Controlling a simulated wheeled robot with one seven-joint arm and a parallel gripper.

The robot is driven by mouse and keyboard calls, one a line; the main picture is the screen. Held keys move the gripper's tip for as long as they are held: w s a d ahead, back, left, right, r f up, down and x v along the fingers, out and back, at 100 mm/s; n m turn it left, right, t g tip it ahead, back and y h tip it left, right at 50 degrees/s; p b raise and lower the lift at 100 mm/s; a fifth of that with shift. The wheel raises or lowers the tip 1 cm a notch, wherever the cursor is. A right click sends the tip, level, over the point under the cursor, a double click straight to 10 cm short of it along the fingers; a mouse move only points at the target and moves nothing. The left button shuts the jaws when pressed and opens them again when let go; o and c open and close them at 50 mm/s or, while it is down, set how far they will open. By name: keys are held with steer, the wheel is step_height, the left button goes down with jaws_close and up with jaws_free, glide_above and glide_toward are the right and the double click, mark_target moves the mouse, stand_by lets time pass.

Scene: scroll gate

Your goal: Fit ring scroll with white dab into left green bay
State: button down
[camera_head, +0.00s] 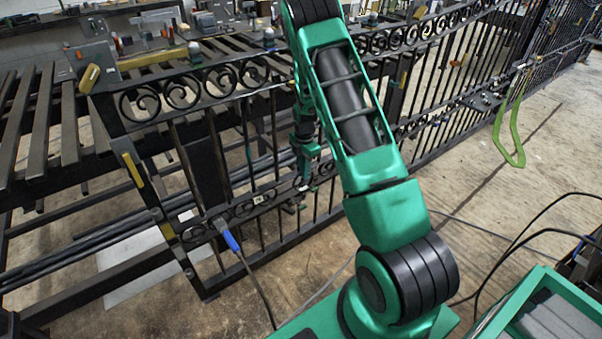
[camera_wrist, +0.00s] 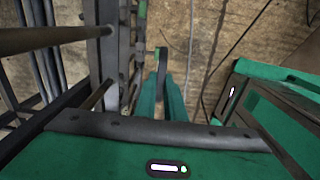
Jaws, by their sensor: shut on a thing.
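My gripper (camera_wrist: 164,88) is shut on a dark, thin, curved piece, which I take for the ring scroll (camera_wrist: 163,66), between its two green fingers in the wrist view. A small green spot shows at its far end. In the head view my gripper (camera_head: 306,172) hangs close to the lower scroll band (camera_head: 243,206) of the black gate, partly behind my forearm. A small pale spot shows just below it; I cannot tell whether it is the white dab. Small green marks show on the gate near there. The left green bay cannot be made out for certain.
The black gate (camera_head: 180,90) has a row of scrolls along its top and runs off to the far right. A blue-handled tool (camera_head: 231,241) with a cable is at the lower band. A green crate (camera_head: 545,305) stands at lower right. Cables lie on the floor.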

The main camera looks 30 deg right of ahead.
steer(key=w+f, duration=0.6)
steer(key=f, duration=0.4)
stand_by(1.7)
steer(key=shift+d+f, duration=0.1)
steer(key=shift+f, duration=1.3)
stand_by(2.6)
steer(key=c, duration=1.8)
jaws_free()
steer(key=shift+o, duration=0.2)
step_height(320, 180, up, 7)
steer(key=shift+r, duration=0.15)
